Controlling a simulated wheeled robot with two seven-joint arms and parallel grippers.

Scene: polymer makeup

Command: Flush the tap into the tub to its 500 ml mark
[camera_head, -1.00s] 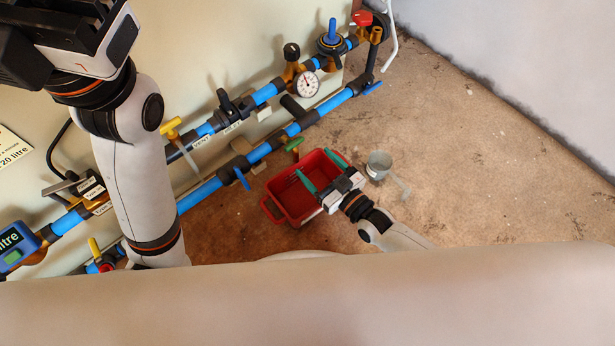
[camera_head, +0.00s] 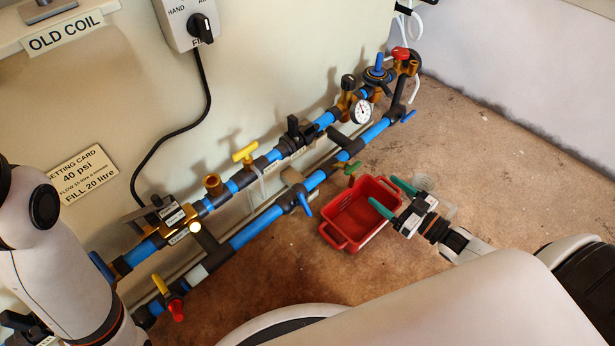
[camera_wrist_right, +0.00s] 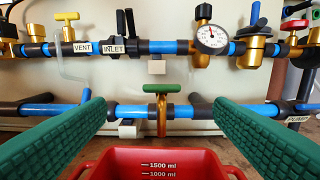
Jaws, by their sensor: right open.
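The red tub (camera_head: 349,241) stands on the brown floor, beside and below the pipes. The 1500 ml and 1000 ml marks show on the inner wall of the tub (camera_wrist_right: 112,166) in the right wrist view; lower marks are out of frame. The tap with a green handle (camera_wrist_right: 161,88) and brass body is centred beyond the tub; its handle shows at the tub's far corner in the head view (camera_head: 353,167). My right gripper (camera_head: 383,190) is open, its green fingers spread above the tub's right side, with nothing between them. My left gripper is out of view.
Blue pipes (camera_head: 253,229) run along the wall with a pressure gauge (camera_head: 361,111), a yellow VENT valve (camera_head: 244,152) and a red-handled valve (camera_head: 177,310). A clear container (camera_head: 446,209) is partly hidden behind my right gripper. Floor to the right is free.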

